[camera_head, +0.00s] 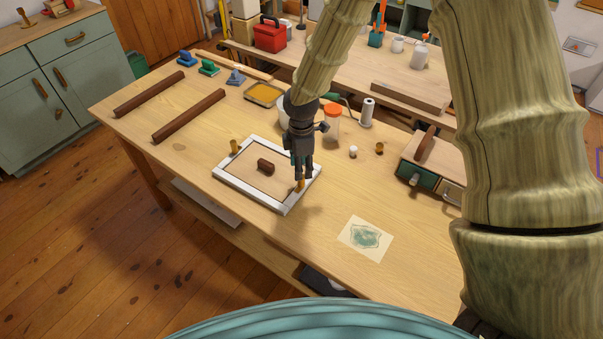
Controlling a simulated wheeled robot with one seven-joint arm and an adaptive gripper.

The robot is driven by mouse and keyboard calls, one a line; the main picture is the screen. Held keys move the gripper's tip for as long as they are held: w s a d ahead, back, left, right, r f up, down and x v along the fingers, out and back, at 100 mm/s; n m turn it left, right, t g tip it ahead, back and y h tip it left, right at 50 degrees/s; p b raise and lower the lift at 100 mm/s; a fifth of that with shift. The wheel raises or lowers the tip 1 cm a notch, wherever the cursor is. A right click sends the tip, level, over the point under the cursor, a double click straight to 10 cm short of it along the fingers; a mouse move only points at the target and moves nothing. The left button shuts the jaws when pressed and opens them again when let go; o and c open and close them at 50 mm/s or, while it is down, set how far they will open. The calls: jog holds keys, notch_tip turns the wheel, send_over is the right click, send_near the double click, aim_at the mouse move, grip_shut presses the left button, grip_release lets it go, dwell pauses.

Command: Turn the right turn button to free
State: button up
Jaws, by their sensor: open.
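A white-framed panel (231,186) lies on the wooden table, with a light wood centre and a dark brown block handle (266,166) in its middle. A yellow-brown turn button (235,148) stands at the frame's far left edge. The right turn button (301,186), of the same colour, is at the frame's right edge. My gripper (302,174) points down right over the right turn button, with its fingertips at or just above it. The fingers partly cover the button, so its exact angle and any contact are hard to tell. My gripper is open.
A jar with an orange lid (332,122) and a white roller (367,112) stand behind my gripper. A wooden box with a green drawer (417,177) is to the right. A printed sheet (366,238) lies in front. Two dark rails (188,115) lie at the left.

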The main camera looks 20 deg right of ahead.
notch_tip(320, 180, up, 6)
jog(key=shift+r, duration=0.25)
dwell(0.5)
